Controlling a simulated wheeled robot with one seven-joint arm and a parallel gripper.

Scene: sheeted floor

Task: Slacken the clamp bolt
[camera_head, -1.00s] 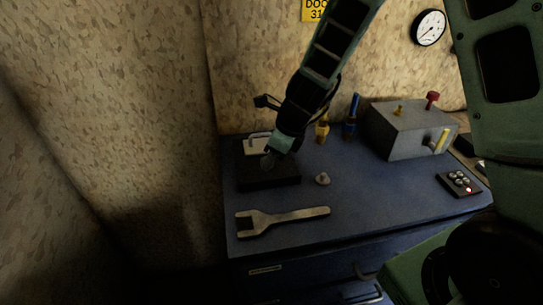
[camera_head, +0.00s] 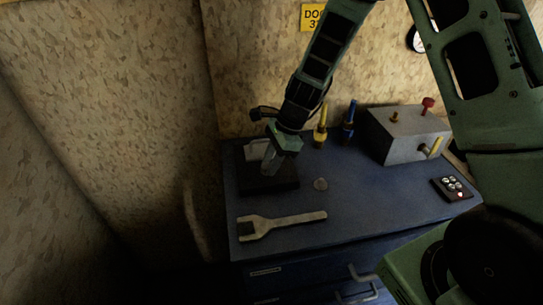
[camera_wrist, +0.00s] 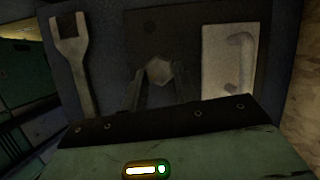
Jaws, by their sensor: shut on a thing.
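The clamp bolt (camera_wrist: 160,70) has a pale hex head and stands on a dark square block (camera_wrist: 140,27). In the head view the block (camera_head: 285,184) is at the left back of the blue bench top. My gripper (camera_wrist: 158,82) has its two fingers on either side of the hex head, shut on it. In the head view my gripper (camera_head: 269,168) points down at the block and hides the bolt. An open-ended wrench (camera_head: 285,221) lies flat in front of the block; it also shows at the left of the wrist view (camera_wrist: 75,60).
A pale plate with a handle (camera_wrist: 228,60) adjoins the block. Yellow (camera_head: 321,134) and blue (camera_head: 348,128) upright tools, a grey box (camera_head: 400,140) and a button pad (camera_head: 452,188) stand further right. Bare bench lies between.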

